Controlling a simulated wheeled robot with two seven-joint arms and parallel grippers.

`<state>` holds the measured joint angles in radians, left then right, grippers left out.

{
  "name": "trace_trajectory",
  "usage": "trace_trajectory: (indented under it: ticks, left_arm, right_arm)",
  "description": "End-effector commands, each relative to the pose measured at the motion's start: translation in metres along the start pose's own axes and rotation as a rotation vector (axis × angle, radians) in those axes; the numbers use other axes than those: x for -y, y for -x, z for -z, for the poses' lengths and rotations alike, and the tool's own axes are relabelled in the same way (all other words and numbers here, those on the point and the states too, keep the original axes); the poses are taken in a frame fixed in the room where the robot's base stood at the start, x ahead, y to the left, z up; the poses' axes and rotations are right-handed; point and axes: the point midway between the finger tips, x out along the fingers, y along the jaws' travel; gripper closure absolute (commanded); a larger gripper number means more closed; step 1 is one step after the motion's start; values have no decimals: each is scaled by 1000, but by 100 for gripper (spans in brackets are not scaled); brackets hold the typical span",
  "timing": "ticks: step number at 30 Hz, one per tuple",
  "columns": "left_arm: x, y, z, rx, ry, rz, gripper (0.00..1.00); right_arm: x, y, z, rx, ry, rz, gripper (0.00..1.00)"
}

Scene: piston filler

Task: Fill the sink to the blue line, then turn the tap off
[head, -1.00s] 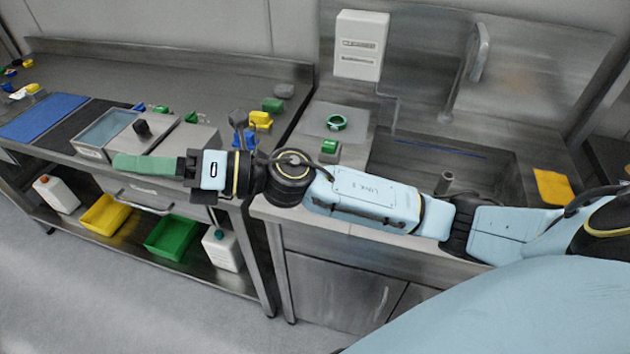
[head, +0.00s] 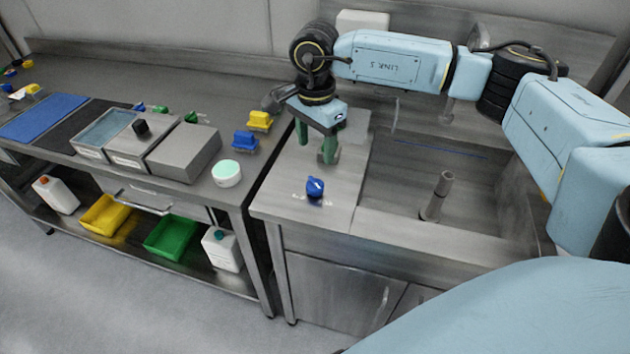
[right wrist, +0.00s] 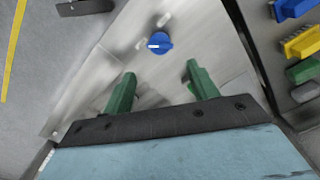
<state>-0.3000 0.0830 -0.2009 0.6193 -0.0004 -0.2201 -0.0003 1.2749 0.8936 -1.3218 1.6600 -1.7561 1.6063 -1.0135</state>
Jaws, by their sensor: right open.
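The blue tap knob (head: 315,187) sits on the steel counter left of the sink (head: 400,195). It also shows in the right wrist view (right wrist: 159,43), with a white mark on it. The blue line (head: 440,146) runs along the sink's back wall. I cannot make out any water. My right gripper (head: 315,145) points down above the counter, behind the knob. Its green fingers are apart and empty, and the knob lies beyond their tips in the right wrist view (right wrist: 162,85). The spout is mostly hidden behind my right arm. My left gripper is out of view.
An upright grey pipe (head: 437,195) stands in the sink. The left bench holds steel boxes (head: 183,153), a round white-green tub (head: 226,173) and blue and yellow brushes (head: 245,141). A narrow gap separates bench and counter. The counter around the knob is clear.

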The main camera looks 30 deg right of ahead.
Motion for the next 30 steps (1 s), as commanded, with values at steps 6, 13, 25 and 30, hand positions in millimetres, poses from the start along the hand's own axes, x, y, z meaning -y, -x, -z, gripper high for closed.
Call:
trace_trajectory:
  ticks: [6,13,25,30]
  left_arm:
    - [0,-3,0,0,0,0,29]
    - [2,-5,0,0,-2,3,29]
    - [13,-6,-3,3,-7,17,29]
    - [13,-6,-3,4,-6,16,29]
  right_arm:
    - [-1,-49,-1,2,-1,-4,41]
    - [0,-92,-2,4,-1,-2,41]
    - [0,-115,-2,5,0,1,41]
    - [0,-114,-2,5,0,1,44]
